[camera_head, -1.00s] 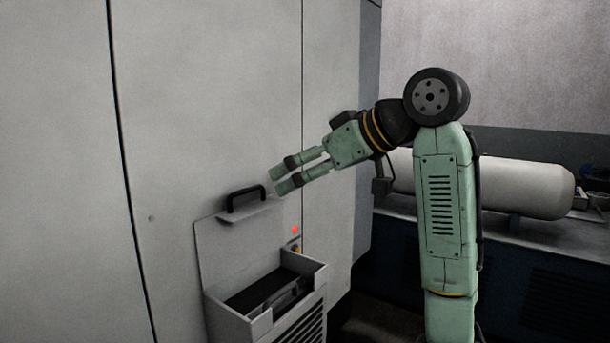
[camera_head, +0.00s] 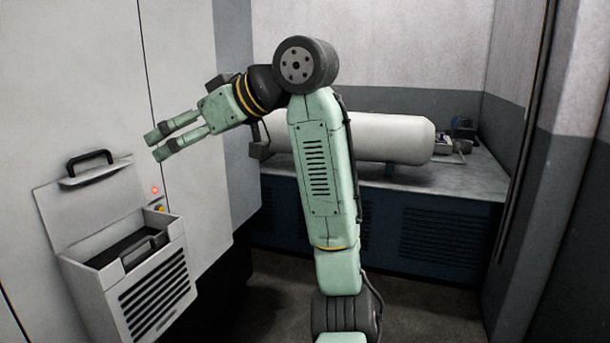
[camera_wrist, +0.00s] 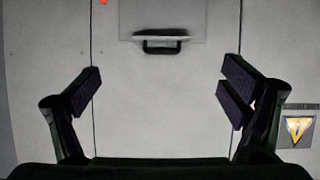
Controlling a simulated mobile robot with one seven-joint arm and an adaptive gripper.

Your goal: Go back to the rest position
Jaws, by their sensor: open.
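My gripper (camera_head: 164,143) is open and empty in the head view, in the air to the right of the black handle (camera_head: 90,166) on the raised lid. My arm reaches left from its upright column. In the wrist view my gripper (camera_wrist: 160,95) shows its two fingers wide apart with nothing between them. The handle (camera_wrist: 162,46) shows beyond the fingers, at the top middle, apart from them.
A grey box (camera_head: 140,275) with its lid (camera_head: 90,215) raised is on the pale cabinet wall. A red light (camera_head: 155,190) glows beside it. A white cylinder (camera_head: 385,137) lies on a bench (camera_head: 450,180) behind my arm. A warning sign (camera_wrist: 297,128) shows in the wrist view.

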